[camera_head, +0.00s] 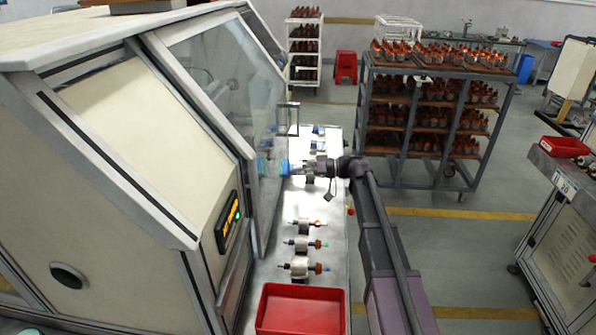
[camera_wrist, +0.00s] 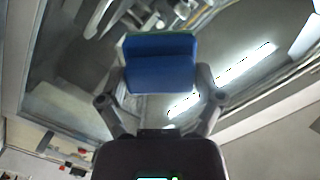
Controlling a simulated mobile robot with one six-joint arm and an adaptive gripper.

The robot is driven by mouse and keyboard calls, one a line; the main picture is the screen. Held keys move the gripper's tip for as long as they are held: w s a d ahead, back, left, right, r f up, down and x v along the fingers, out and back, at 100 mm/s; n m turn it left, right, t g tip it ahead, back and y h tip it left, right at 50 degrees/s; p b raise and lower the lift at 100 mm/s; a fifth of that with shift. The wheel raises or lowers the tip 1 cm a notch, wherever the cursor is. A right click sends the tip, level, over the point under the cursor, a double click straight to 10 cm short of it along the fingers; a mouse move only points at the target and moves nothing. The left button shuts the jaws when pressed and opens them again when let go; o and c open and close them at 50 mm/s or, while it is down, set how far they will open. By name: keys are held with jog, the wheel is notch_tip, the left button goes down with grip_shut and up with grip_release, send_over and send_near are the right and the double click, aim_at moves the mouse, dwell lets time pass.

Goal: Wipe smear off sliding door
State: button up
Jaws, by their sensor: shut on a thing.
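The sliding door (camera_head: 222,95) is a tall clear glass pane in a grey frame on the machine's sloping front, with an upright handle (camera_head: 288,119) at its right. My gripper (camera_head: 297,168) is shut on a blue sponge (camera_head: 280,167) with a green edge. In the wrist view the sponge (camera_wrist: 161,64) sits between the two fingers of my gripper (camera_wrist: 161,92), in front of the reflective glass (camera_wrist: 248,78). The sponge is at or very close to the pane; I cannot tell whether it touches. I cannot make out a clear smear among the reflections.
A metal ledge (camera_head: 271,270) runs below the door, with several armatures (camera_head: 301,245) and a red tray (camera_head: 301,310) on it. A loaded rack (camera_head: 398,90) stands behind my arm. A cart (camera_head: 566,205) is at the right. The floor between is clear.

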jog(key=shift+a, duration=1.05)
dwell(0.8)
jog(key=shift+w, duration=0.15)
jog(key=shift+w+d, duration=0.15)
jog(key=shift+w, duration=1.7)
jog(key=shift+s, duration=0.15)
jog(key=shift+s, duration=1.85)
jog(key=shift+d, duration=0.1)
jog(key=shift+s+d, duration=0.1)
jog(key=shift+d, duration=2.75)
